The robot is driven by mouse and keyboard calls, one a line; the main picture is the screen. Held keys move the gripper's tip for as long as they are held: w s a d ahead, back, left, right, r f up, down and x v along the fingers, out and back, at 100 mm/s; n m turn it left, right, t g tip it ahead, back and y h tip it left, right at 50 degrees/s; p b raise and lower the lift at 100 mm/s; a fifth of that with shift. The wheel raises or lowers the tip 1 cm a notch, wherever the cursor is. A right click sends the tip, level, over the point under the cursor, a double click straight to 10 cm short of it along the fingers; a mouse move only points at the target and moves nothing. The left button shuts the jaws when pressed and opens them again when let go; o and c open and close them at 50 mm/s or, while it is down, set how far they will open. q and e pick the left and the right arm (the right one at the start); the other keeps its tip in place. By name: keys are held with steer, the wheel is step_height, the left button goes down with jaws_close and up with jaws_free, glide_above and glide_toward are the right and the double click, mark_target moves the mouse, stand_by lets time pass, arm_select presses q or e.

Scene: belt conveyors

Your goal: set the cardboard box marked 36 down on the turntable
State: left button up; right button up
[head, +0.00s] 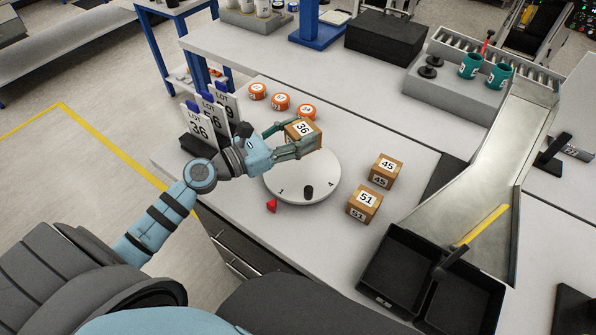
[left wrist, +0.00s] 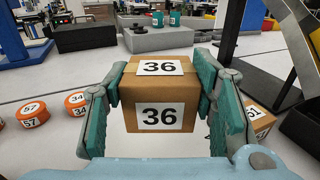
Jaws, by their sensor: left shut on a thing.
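The cardboard box marked 36 (head: 302,131) is between the fingers of my left gripper (head: 290,142), which is shut on it. In the left wrist view the box (left wrist: 158,95) shows 36 on its top and near faces, with a finger on each side. The white round turntable (head: 316,178) lies below the box in the head view. Numbers 1 and 4 show on its front part, with a small dark knob (head: 308,191) there. I cannot tell whether the box touches the turntable. My right gripper is not in view.
Boxes marked 45 (head: 385,170) and 51 (head: 364,202) stand right of the turntable. A red wedge (head: 271,206) lies at its front left. LOT signs (head: 198,125) stand at left and orange discs (head: 280,102) behind. A metal chute (head: 485,175) and black bins (head: 405,270) are at right.

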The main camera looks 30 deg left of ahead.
arm_select(q)
step_height(320, 180, down, 8)
steer(key=b, duration=0.3)
steer(key=shift+s+f, duration=0.1)
steer(key=shift+f, duration=0.15)
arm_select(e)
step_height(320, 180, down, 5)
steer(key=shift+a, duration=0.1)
arm_select(q)
steer(key=shift+f, duration=0.15)
steer(key=o, duration=1.3)
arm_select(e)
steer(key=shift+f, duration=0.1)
